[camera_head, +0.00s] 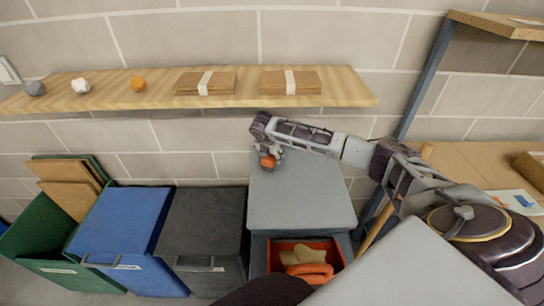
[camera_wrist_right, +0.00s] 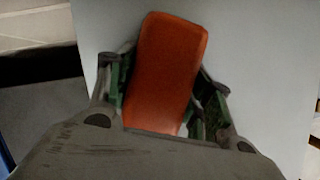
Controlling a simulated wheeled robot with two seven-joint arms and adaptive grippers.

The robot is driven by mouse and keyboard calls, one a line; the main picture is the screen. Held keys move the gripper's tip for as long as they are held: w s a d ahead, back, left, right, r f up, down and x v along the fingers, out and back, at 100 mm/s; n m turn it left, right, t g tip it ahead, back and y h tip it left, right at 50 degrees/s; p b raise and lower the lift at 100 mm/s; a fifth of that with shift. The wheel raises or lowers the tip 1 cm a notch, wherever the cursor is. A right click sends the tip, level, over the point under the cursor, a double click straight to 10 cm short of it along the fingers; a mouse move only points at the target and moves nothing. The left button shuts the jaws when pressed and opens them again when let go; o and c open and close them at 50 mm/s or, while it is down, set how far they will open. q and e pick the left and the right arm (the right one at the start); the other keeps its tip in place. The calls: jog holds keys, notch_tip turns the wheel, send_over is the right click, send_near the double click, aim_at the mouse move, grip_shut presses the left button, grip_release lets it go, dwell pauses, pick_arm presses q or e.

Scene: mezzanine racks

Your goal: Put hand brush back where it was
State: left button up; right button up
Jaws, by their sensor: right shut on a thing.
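My right gripper (camera_head: 266,150) is shut on an orange-red object, seemingly the hand brush (camera_head: 267,162), over the far left part of a light grey cabinet top (camera_head: 300,200). In the right wrist view the hand brush (camera_wrist_right: 168,65) shows as a smooth, rounded orange block, slightly tilted between the two fingers. No bristles show, and I cannot tell whether it touches the grey top. My left gripper is not in view.
An orange-red tray (camera_head: 337,247) below the grey top holds a tan piece and an orange handled thing (camera_head: 309,270). Blue (camera_head: 125,225), dark grey (camera_head: 203,225) and green (camera_head: 45,235) bins stand left. A wooden shelf (camera_head: 160,95) bears balls and wrapped stacks. Most of the grey top is clear.

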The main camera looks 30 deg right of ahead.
jog(key=shift+f, duration=0.1)
jog(key=o, duration=1)
jog(key=shift+s+a+r, duration=0.1)
jog(key=shift+a+r, duration=0.1)
jog(key=shift+r, duration=0.45)
jog(key=v, duration=0.4)
jog(key=shift+s+a, duration=0.15)
jog(key=s+a, duration=0.2)
jog(key=a, duration=0.1)
jog(key=s+a, duration=0.2)
jog(key=a, duration=0.1)
jog(key=s+a, duration=0.2)
jog(key=a, duration=0.1)
jog(key=shift+s+a+f+b, duration=0.1)
jog(key=shift+s+a+b, duration=0.05)
jog(key=shift+s+b, duration=0.2)
